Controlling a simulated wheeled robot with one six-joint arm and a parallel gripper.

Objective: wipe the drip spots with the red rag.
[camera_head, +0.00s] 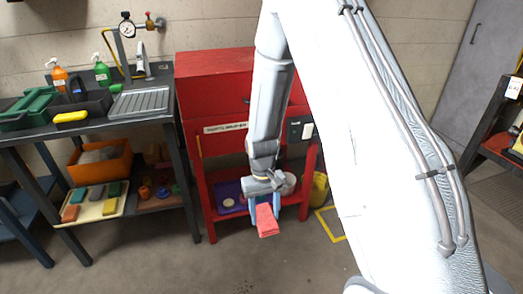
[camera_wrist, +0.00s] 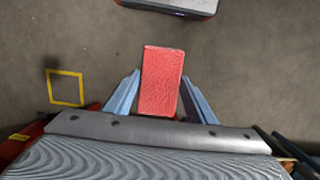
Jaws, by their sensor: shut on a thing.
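My gripper (camera_head: 264,208) is shut on the red rag (camera_head: 267,222), a small flat block-like piece held above the floor in front of the red cabinet. In the wrist view the rag (camera_wrist: 162,72) sticks out between the two blue-grey fingers of my gripper (camera_wrist: 160,98), with bare floor beyond it. Faint dark specks (camera_head: 232,281) show on the grey floor at the bottom of the head view, below and left of the rag. They are too small to tell clearly as drip spots. The wrist view shows no distinct spots.
The red cabinet (camera_head: 213,70) stands behind my gripper, with a purple tray (camera_head: 229,188) on its low shelf. A dark bench with a drain rack (camera_head: 140,101) is at left. A yellow floor square (camera_head: 325,226) lies right of the rag. Front floor is open.

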